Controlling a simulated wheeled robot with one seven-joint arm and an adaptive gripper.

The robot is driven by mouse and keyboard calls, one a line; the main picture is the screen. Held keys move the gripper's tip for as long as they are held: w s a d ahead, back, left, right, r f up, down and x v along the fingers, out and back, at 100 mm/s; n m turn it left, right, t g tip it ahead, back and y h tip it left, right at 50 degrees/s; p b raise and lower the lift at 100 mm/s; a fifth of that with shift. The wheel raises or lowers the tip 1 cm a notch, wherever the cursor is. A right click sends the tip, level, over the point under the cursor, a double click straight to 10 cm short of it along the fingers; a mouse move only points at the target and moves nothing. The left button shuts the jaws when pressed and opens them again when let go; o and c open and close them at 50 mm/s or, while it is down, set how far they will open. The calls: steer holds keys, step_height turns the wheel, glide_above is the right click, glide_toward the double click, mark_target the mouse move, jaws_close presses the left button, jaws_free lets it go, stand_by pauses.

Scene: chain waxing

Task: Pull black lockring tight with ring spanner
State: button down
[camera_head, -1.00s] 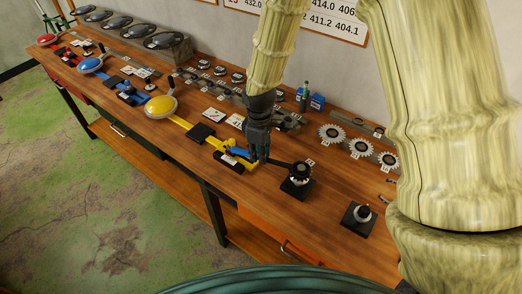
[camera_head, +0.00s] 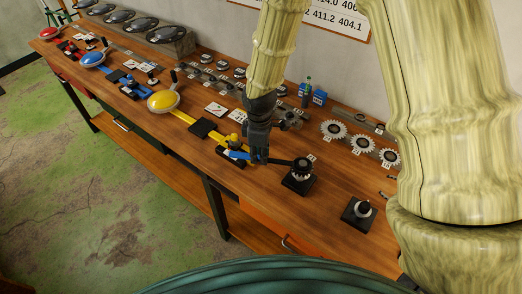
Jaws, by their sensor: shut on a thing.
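My gripper (camera_head: 258,156) is shut on the ring spanner, between its blue handle end and its ring. The blue handle end (camera_head: 238,155) sticks out to the left of my fingers. The spanner's dark shaft (camera_head: 279,161) runs right to the black ring (camera_head: 302,164) above a small black stand (camera_head: 298,184). The ring appears to sit around the top of the silver toothed part on that stand. I cannot make out the black lockring apart from the spanner's ring.
A yellow fixture (camera_head: 235,141) stands just behind the blue handle. Another black stand (camera_head: 358,214) with a silver part is at right. Toothed sprockets (camera_head: 333,131) lie along the back. Bare wooden bench top (camera_head: 240,190) lies in front of my gripper.

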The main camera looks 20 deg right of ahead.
steer(key=shift+s+a+n, duration=0.25)
steer(key=shift+s+n, duration=0.35)
steer(key=shift+s+a+n+p, duration=0.3)
steer(key=shift+s+n+p, duration=0.2)
steer(key=shift+s+n, duration=0.4)
steer(key=shift+s, duration=0.15)
steer(key=shift+s+a+n+p, duration=0.15)
steer(key=shift+s+n+p, duration=0.15)
steer(key=shift+s+n, duration=0.55)
steer(key=shift+w+m, duration=0.1)
steer(key=shift+m, duration=0.15)
steer(key=shift+w, duration=0.35)
steer(key=shift+r, duration=0.15)
